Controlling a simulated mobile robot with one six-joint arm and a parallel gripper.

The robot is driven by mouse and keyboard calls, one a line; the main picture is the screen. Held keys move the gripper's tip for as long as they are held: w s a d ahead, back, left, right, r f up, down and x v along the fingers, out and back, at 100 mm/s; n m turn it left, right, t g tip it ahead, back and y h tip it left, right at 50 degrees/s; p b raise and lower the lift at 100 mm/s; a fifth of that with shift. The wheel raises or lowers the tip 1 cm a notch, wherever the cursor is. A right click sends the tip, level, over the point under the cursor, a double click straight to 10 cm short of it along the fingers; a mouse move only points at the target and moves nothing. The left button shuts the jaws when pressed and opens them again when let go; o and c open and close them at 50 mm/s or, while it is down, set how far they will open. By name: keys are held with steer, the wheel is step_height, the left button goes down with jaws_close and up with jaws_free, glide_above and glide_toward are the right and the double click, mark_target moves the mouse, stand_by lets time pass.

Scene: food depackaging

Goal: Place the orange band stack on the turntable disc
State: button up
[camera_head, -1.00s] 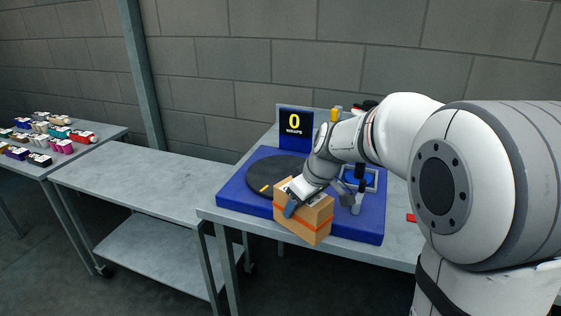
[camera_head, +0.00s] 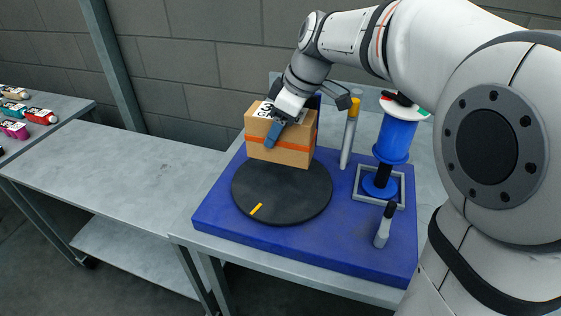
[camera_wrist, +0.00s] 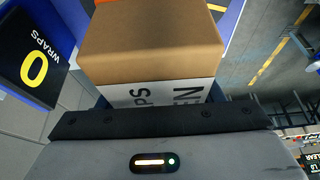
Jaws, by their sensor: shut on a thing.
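The orange band stack is a brown cardboard box (camera_head: 295,152) with an orange band around it and a white printed label on top. My gripper (camera_head: 280,125) is shut on it from above, with one blue finger against its front side. The box is upright over the back part of the black turntable disc (camera_head: 270,205); I cannot tell whether it touches the disc. The disc has a yellow mark at its front left and its front half is bare. In the wrist view, the box (camera_wrist: 150,45) fills the upper middle, close to the gripper body.
The disc sits on a blue base (camera_head: 330,250) on a grey table. On its right stand a blue film roll (camera_head: 395,140), a yellow-topped post (camera_head: 349,135) and a small grey-and-black tool (camera_head: 384,225). A wraps counter shows 0 (camera_wrist: 33,68). An empty grey table (camera_head: 120,180) is at left.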

mark_target(279, 157)
step_height(279, 157, down, 8)
steer(key=shift+f+p, duration=0.15)
steer(key=shift+p, duration=0.15)
steer(key=shift+w+f, duration=0.1)
steer(key=shift+f, duration=0.1)
steer(key=o, duration=1.4)
steer(key=shift+r, duration=0.1)
steer(key=shift+c, duration=0.2)
